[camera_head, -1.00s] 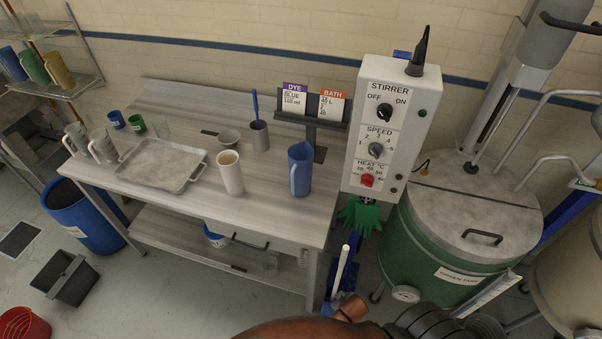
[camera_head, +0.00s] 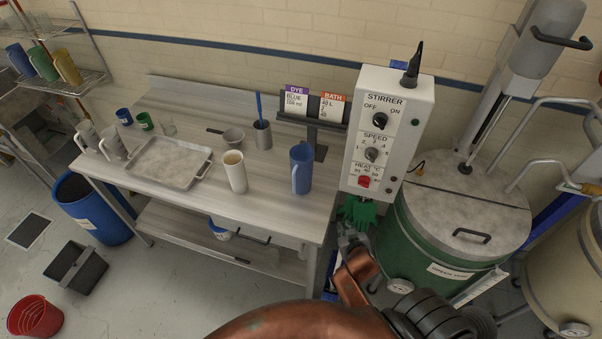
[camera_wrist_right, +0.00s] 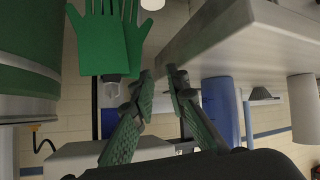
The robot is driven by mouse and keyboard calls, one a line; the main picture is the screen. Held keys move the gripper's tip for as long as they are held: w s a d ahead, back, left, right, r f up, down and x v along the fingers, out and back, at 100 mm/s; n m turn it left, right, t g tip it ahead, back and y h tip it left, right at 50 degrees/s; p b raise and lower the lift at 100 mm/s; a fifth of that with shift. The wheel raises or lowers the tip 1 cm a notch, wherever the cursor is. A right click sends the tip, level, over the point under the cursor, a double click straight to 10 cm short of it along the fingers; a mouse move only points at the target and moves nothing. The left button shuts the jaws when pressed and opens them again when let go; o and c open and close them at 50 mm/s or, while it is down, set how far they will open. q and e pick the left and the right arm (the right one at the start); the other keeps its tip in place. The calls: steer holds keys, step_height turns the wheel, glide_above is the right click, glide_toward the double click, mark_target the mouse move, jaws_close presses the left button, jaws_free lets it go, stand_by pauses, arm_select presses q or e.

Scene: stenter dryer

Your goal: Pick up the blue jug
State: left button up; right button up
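The blue jug (camera_head: 301,170) stands upright near the right end of the grey bench (camera_head: 270,207), its handle toward the left front. My right gripper (camera_head: 349,236) is low beside the bench's right front corner, right of and below the jug, apart from it and partly hidden by my arm. In the right wrist view, which looks upside down, the fingers (camera_wrist_right: 159,76) are spread with nothing between them. The blue jug (camera_wrist_right: 219,106) shows there beyond the right finger, with the bench edge (camera_wrist_right: 205,35) close by. My left gripper is out of view.
A white jug (camera_head: 234,172) stands left of the blue one, with a metal tray (camera_head: 166,181) further left. The stirrer control box (camera_head: 388,135), green gloves (camera_head: 357,212) and green tank (camera_head: 440,245) crowd the right side. A card holder (camera_head: 312,125) stands behind the jug.

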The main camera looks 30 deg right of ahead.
steer(key=w+r+t, duration=0.5)
steer(key=w, duration=0.4)
steer(key=n+t+y, duration=0.3)
steer(key=n+y, duration=0.1)
steer(key=y, duration=0.2)
glide_toward(294, 193)
steer(key=w+r, duration=0.3)
steer(key=w, duration=0.7)
steer(key=shift+w+a+p, duration=0.1)
steer(key=shift+w+p, duration=0.25)
steer(key=shift+p, duration=0.05)
steer(key=shift+c, duration=0.5)
jaws_close()
